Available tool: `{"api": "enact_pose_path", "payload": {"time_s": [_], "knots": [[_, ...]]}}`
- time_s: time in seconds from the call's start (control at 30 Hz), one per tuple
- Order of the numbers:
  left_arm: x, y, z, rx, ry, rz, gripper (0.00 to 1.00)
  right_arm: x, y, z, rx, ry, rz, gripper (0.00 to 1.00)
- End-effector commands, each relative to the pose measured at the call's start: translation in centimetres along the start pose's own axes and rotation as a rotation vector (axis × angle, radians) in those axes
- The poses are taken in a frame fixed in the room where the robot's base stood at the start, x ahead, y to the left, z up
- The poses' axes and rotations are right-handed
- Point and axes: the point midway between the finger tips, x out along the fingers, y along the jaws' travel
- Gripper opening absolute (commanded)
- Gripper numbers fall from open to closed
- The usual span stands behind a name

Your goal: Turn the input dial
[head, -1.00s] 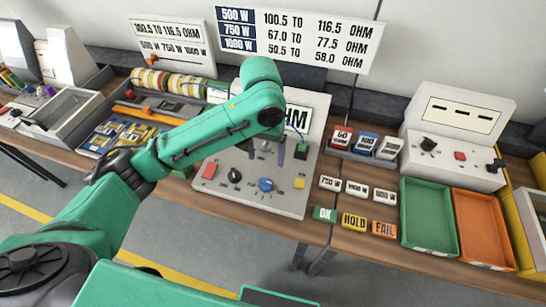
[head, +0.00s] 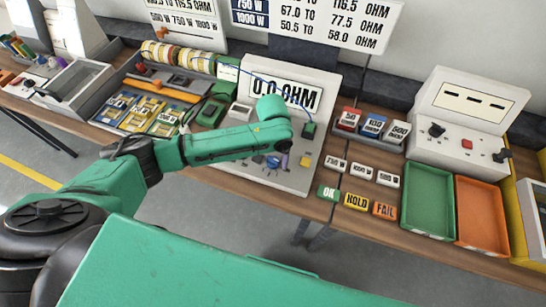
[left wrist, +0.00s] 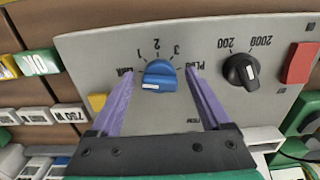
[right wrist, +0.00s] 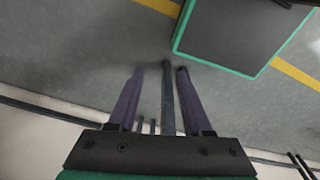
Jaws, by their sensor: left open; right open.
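The blue dial (left wrist: 160,76) sits on the grey meter panel (left wrist: 100,50), with marks including 1, 2 and 3 around it. My left gripper (left wrist: 160,72) is open, one finger on each side of the blue dial; whether they touch it is unclear. In the head view the blue dial (head: 273,161) is partly hidden by my left gripper (head: 284,162). A black dial (left wrist: 241,71) marked 200 and 2000 is beside it. The display (head: 283,93) reads 0.0 OHM. My right gripper (right wrist: 160,72) is open and empty above the floor.
A red button (left wrist: 302,62) and a yellow button (head: 305,161) are on the panel. OK, HOLD (head: 356,202) and FAIL labels lie right of it. Green (head: 430,228) and orange trays stand farther right. A white device (head: 460,115) is behind them.

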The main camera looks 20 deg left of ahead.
Motion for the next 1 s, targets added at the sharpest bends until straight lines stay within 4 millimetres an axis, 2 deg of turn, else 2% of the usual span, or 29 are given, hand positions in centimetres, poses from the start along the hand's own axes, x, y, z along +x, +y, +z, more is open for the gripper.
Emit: {"api": "enact_pose_path", "payload": {"time_s": [0.07,0.1,0.3,0.67,1.0], "knots": [[0.0,0.0,0.0,0.000,0.000,0.000,0.81,0.0,-0.2,0.9,0.000,-0.014,-0.003,0.50],[0.0,0.0,0.0,0.000,0.000,0.000,0.73,0.0,-0.3,1.3,0.000,-0.021,-0.004,0.50],[0.0,0.0,0.0,0.000,0.000,0.000,0.00,0.0,-0.4,1.9,0.000,-0.031,-0.005,0.50],[-0.2,0.1,0.0,0.043,0.000,0.002,0.00,-0.6,-0.3,1.3,0.000,-0.023,-0.004,0.50],[-0.5,0.1,0.0,0.255,-0.001,0.003,0.00,-2.8,-0.2,1.0,-0.001,-0.021,-0.004,0.50]]}}
